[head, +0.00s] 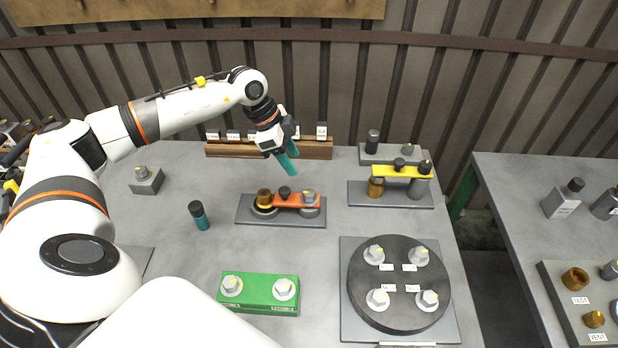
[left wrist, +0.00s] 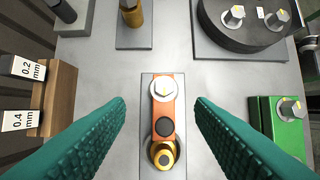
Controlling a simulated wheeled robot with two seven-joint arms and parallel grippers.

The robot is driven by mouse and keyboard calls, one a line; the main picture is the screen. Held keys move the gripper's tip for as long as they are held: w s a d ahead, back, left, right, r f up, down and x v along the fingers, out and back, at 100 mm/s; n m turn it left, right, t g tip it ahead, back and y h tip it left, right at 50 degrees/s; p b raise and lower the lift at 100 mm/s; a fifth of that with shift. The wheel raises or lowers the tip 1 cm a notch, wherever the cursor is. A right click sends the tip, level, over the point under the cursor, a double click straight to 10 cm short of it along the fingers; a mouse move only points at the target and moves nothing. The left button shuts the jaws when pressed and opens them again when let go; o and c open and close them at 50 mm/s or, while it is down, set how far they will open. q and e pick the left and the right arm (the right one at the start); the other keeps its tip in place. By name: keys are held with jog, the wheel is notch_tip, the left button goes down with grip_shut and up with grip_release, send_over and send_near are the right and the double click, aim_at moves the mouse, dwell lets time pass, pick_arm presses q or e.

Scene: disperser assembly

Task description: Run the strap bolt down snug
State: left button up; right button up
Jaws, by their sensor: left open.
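An orange strap (head: 290,201) lies across a grey plate (head: 245,217). A silver hex bolt (head: 309,197) with a yellow mark sits at its right end; whether its head is tight on the strap I cannot tell. A black knob (head: 285,190) is mid-strap and a brass part (head: 264,197) is at the left end. In the left wrist view the bolt (left wrist: 164,90), strap (left wrist: 163,110), knob (left wrist: 164,128) and brass part (left wrist: 163,155) lie between the fingers. My left gripper (head: 290,163) has teal fingers, open and empty, above and behind the strap.
A yellow strap (head: 402,171) bridges another fixture at the back right. A green block (head: 258,294) with two bolts and a dark round plate (head: 398,318) with several bolts stand in front. A teal, black-capped cylinder (head: 200,217) stands left. A wooden rack (head: 230,151) is behind.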

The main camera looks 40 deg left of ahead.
pick_arm(q)
jog(key=p, duration=0.2)
send_over(312, 193)
jog(key=s+a, duration=0.2)
notch_tip(312, 193, down, 5)
jog(key=shift+w+r, duration=0.1)
jog(key=x, duration=0.4)
jog(key=shift+w+a+f+p, duration=0.2)
jog(key=shift+w+f+p, duration=0.1)
jog(key=shift+p, duration=0.1)
jog(key=shift+d+f, duration=0.25)
jog(key=shift+f, duration=0.45)
jog(key=shift+c, duration=0.3)
jog(key=c, duration=0.9)
jog(key=shift+c, duration=0.2)
pick_arm(e)
jog(key=r, duration=0.1)
jog(key=s+r, duration=0.1)
jog(key=r, duration=0.1)
jog(key=shift+s+d, duration=0.25)
jog(key=shift+d, duration=0.1)
